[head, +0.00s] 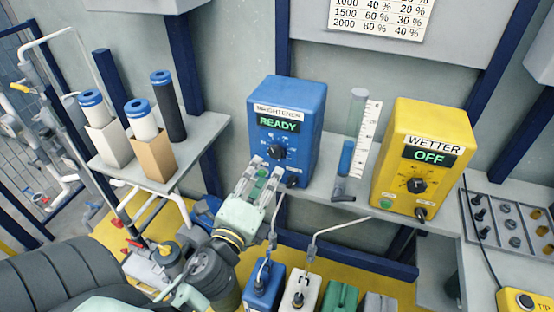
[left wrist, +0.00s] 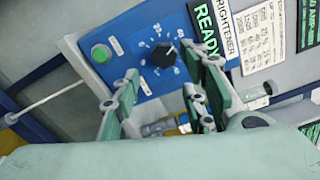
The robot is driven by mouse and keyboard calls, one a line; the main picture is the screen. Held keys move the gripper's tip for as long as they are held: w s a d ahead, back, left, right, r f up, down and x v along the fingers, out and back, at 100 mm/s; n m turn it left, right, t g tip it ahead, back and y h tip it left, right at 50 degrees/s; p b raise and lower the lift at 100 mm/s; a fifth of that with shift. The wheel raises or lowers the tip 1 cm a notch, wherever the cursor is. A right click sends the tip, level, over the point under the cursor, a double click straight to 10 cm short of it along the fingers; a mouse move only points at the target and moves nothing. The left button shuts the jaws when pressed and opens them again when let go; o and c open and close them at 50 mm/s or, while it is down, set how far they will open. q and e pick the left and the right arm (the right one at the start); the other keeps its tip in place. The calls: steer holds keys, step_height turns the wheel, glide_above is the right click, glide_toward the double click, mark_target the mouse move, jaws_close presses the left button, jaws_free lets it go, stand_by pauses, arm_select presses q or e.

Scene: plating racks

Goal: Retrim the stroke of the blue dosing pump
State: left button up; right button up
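The blue dosing pump (head: 284,112) stands on the shelf, labelled BRIGHTENER, and its display (head: 278,122) reads READY. Its black stroke knob (head: 277,152) sits on a numbered dial; it also shows in the left wrist view (left wrist: 165,55). I cannot read the exact setting. A green button (left wrist: 100,53) is on the pump's lower front. My left gripper (head: 263,174) is open and empty in front of the pump's lower face. In the left wrist view its two fingers (left wrist: 162,100) stand apart, with the knob beyond the gap. My right gripper is not in view.
A yellow pump (head: 417,130) labelled WETTER reads OFF. A clear tube with a scale (head: 367,140) stands between the pumps. A wall chart (head: 385,17) lists percentages. Filter cartridges (head: 150,130) stand on the left shelf. Several jugs (head: 300,288) stand below.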

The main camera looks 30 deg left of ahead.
mark_target(274, 156)
arm_select(q)
steer(key=p+x, duration=0.1)
steer(key=x, duration=0.6)
steer(key=shift+w+a+p, duration=0.15)
steer(key=shift+w+p, duration=0.15)
steer(key=shift+p, duration=0.05)
steer(key=shift+f, duration=0.1)
jaws_close()
steer(key=shift+f+n, duration=0.1)
steer(key=shift+n, duration=0.2)
